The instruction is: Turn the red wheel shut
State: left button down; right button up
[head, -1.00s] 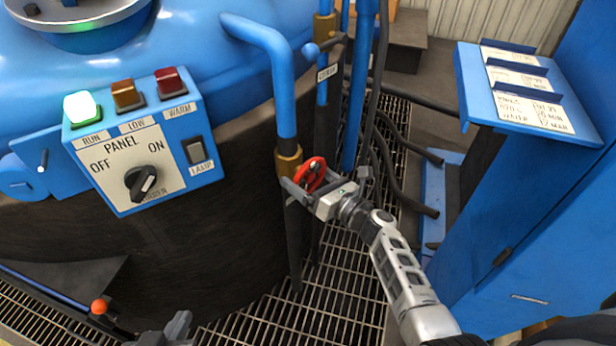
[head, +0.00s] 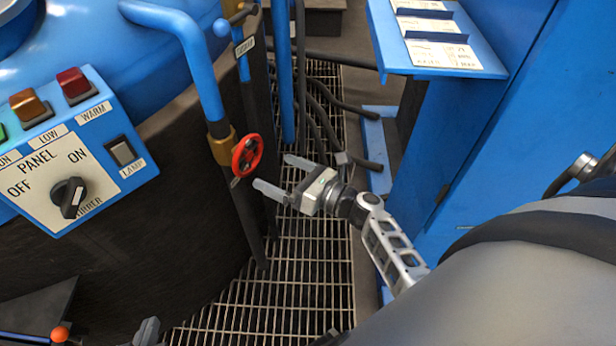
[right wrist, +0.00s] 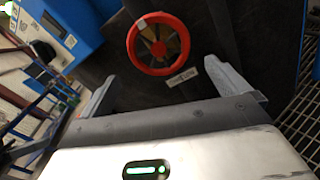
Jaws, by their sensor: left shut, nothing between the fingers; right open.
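The red wheel (head: 247,155) is a small spoked handwheel on a brass valve (head: 222,146) on the blue pipe at the vessel's side. My right gripper (head: 275,174) is open and empty, just right of the wheel and apart from it. In the right wrist view the wheel (right wrist: 158,43) lies ahead of the open fingers, slightly above the middle between them, with its face toward the camera. My left gripper (head: 148,331) shows only as a small grey part at the bottom edge, away from the wheel; it is shut and empty.
The panel (head: 62,160) with a dark knob and lamps is on the left. Blue vertical pipes (head: 283,75) and black hoses stand behind the wheel. A blue cabinet (head: 480,140) with a label shelf is on the right. Grating (head: 285,285) covers the floor.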

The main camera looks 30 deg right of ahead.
jog(key=v, duration=0.7)
dwell(0.3)
jog(key=s+a+f+n+g+h, duration=0.2)
jog(key=s+a+f+n+g, duration=0.15)
jog(key=n, duration=0.65)
jog(key=s+a+f+n+g+h, duration=0.1)
jog(key=s+a+f+n+g, duration=0.2)
jog(key=n, duration=0.8)
jog(key=s+a+r+n+t+h, duration=0.1)
jog(key=r+n, duration=0.5)
jog(key=n, duration=0.9)
jog(key=shift+s+a+r+h+p, duration=0.25)
jog(key=shift+s+a+h, duration=0.35)
jog(key=shift+s+a, duration=0.6)
jog(key=shift+f+t, duration=0.1)
jog(key=shift+t, duration=0.15)
